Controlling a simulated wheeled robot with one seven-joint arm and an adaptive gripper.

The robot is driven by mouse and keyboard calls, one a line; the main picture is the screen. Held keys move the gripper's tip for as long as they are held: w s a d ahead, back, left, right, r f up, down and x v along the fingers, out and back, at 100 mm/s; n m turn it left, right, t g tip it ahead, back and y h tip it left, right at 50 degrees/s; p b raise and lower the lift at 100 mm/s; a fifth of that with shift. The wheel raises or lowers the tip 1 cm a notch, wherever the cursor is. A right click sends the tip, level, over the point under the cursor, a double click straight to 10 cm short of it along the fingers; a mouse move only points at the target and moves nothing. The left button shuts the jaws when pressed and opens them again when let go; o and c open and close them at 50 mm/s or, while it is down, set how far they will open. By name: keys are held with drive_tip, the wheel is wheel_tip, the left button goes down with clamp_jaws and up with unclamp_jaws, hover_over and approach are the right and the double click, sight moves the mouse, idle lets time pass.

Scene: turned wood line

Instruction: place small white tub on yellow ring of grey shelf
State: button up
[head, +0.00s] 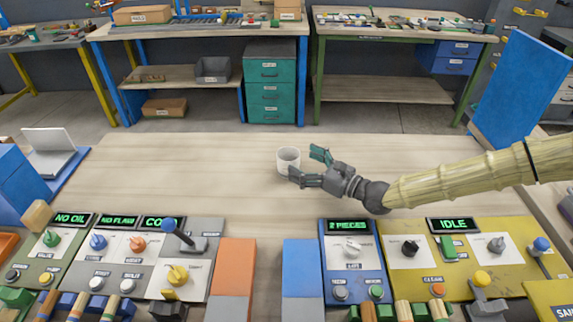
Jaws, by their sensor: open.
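The small white tub (288,160) stands upright on the wooden table (200,175), near the middle of the head view. My gripper (306,163) reaches in from the right with its fingers open, one at the near side of the tub and one at its far right. The tub is at the mouth of the open fingers; I cannot tell whether they touch it. The grey shelf with a yellow ring cannot be made out in this view.
Control panels with knobs and levers line the near edge, including a blue panel (352,262) and a yellow panel (450,262). An open laptop-like object (50,152) is at left. The table's left half is clear.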

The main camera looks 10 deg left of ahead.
drive_tip(key=shift+f+p+x, duration=0.15)
drive_tip(key=shift+p+x, duration=0.3)
drive_tip(key=shift+x, duration=0.85)
drive_tip(key=shift+f+p+x, duration=0.15)
drive_tip(key=shift+p+x, duration=0.25)
drive_tip(key=shift+x, duration=0.9)
drive_tip(key=shift+w, duration=0.2)
drive_tip(key=c, duration=1.1)
drive_tip(key=shift+c, duration=0.5)
